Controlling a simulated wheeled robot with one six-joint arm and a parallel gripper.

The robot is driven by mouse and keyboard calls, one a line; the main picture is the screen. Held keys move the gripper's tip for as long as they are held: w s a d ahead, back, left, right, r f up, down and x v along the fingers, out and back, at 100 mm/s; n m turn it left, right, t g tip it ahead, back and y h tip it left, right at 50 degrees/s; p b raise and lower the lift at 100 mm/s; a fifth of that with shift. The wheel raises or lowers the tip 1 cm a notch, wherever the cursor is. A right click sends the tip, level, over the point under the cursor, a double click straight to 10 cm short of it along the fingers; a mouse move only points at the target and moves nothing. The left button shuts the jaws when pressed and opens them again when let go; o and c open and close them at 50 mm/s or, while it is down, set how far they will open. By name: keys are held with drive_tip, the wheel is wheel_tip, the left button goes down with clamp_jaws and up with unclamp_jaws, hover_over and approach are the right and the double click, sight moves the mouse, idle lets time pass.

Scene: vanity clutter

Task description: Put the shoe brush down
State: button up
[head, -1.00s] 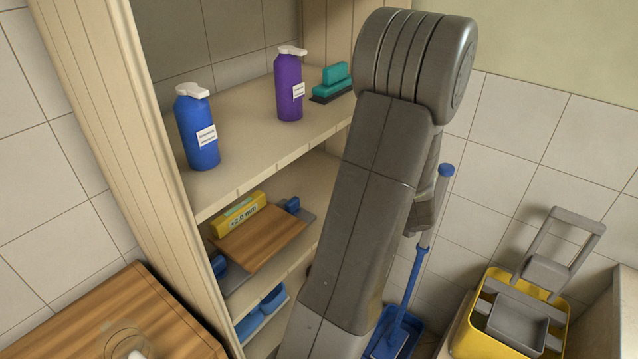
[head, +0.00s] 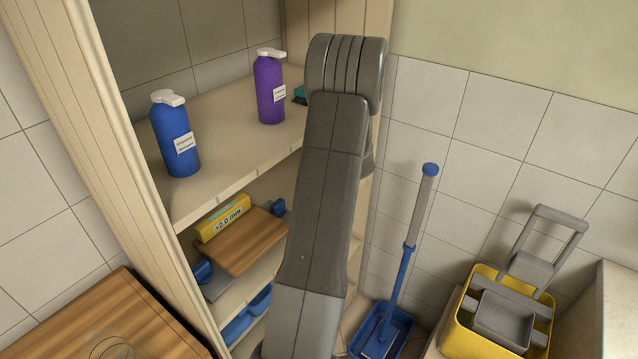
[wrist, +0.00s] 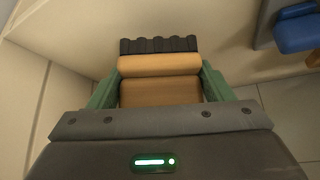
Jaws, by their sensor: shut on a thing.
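The shoe brush (wrist: 160,66) has a tan wooden body and a dark bristle row along its far edge. In the wrist view it sits between the green fingers of my gripper (wrist: 160,84), which is shut on it. A pale, plain surface lies beyond and around it; I cannot tell whether the brush touches that surface. In the head view my own arm hides the gripper and the brush.
The upper shelf (head: 225,158) holds a blue bottle (head: 175,136), a purple bottle (head: 269,90) and a mostly hidden teal thing (head: 299,94). Below are a yellow box (head: 223,218) and a wooden board (head: 243,246).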

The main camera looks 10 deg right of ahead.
drive_tip(key=shift+w+a, duration=0.1)
drive_tip(key=shift+w, duration=0.1)
wheel_tip(320, 180, down, 4)
drive_tip(key=shift+r+b, duration=0.2)
drive_tip(key=shift+b, duration=0.65)
drive_tip(key=shift+r, duration=0.1)
drive_tip(key=o, duration=1)
drive_tip(key=shift+s+r, duration=0.1)
drive_tip(key=shift+r, duration=0.1)
drive_tip(key=p+v, duration=0.3)
drive_tip(key=v, duration=0.8)
drive_tip(key=shift+s+r, duration=0.2)
drive_tip(key=shift+r, duration=0.05)
